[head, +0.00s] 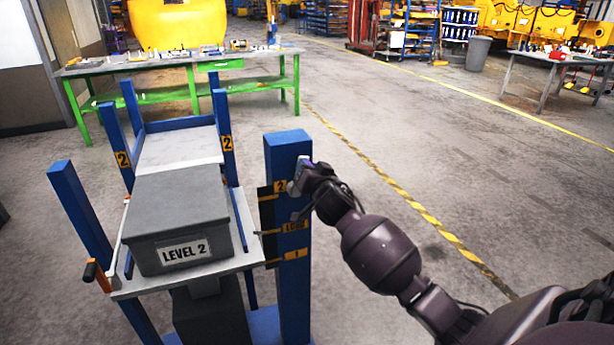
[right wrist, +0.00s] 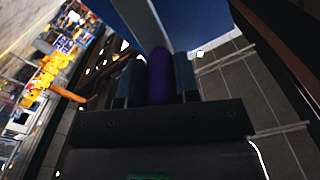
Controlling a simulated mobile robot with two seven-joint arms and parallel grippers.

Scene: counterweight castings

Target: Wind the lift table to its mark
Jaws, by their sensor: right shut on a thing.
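The lift table (head: 240,262) carries a grey box (head: 180,205) labelled "LEVEL 2". A blue post (head: 290,155) at its right side bears a dark scale with orange labels: "2" on top, what looks like "LOAD" (head: 295,226) in the middle, "1" below. A thin pointer at the table's right edge is near the middle label, slightly below it. My right gripper (head: 300,183) is at the post's right side, near the upper label. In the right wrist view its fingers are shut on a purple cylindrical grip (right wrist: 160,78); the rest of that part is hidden. My left gripper is out of view.
Behind the table is a bay with blue posts marked "2" and a pale deck (head: 180,148). A green workbench (head: 180,65) stands behind.

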